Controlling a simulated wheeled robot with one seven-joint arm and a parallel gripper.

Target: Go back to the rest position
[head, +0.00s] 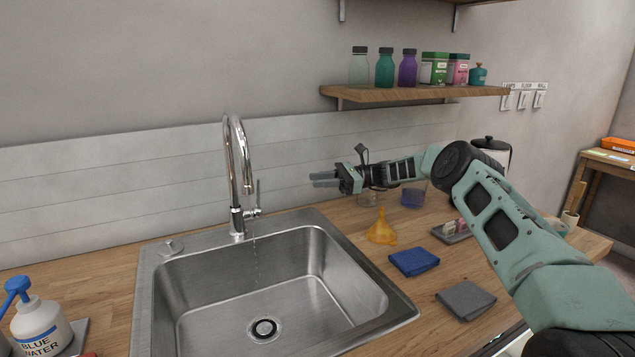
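My gripper (325,180) is in the middle of the head view, above the back right rim of the sink (403,308). My arm reaches in from the lower right, and the fingers point left. I see nothing held between them. The fingers look slim and close to each other, and I cannot tell whether they are apart or shut.
A chrome tap (238,180) stands behind the sink, with a thin stream of water. An orange funnel (382,229), a blue cloth (413,262) and a grey cloth (466,299) lie right. A wooden shelf (420,94) with bottles hangs above. A labelled bottle (40,325) stands left.

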